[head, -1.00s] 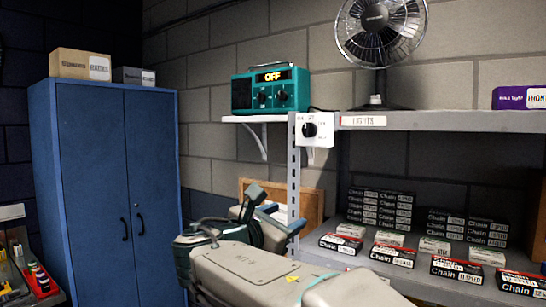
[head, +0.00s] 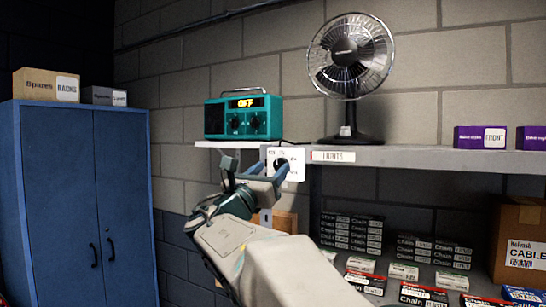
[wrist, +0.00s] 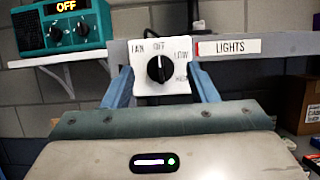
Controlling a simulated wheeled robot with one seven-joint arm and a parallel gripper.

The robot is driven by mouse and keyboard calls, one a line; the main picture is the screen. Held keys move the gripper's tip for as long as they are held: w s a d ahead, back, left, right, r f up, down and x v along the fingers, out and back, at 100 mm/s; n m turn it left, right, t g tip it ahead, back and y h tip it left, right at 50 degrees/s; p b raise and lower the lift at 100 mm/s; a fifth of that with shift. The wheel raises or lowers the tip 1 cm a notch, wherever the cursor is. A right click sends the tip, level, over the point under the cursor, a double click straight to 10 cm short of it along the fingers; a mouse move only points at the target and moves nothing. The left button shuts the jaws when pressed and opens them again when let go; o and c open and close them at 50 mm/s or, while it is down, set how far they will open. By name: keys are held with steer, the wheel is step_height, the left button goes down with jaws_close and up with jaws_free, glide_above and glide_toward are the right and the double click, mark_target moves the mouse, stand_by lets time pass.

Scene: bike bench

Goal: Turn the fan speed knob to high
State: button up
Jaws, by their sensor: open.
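The fan speed knob is a round black knob on a white plate below the shelf edge. In the wrist view the knob (wrist: 159,68) sits mid-picture, and its white mark appears to point up toward OFF. The fan (head: 350,60) stands on the shelf above.
A teal radio (head: 244,117) showing OFF, with its own black knobs, stands on a small shelf to the left. A LIGHTS label (head: 333,156) is right of the plate. Chain boxes (head: 350,232) fill the lower shelf. A blue cabinet (head: 80,200) stands at left.

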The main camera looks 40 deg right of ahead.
mark_target(277, 163)
steer(key=shift+p+x, duration=0.45)
steer(key=shift+x, duration=1.15)
steer(key=c, duration=1)
steer(key=shift+o, duration=0.2)
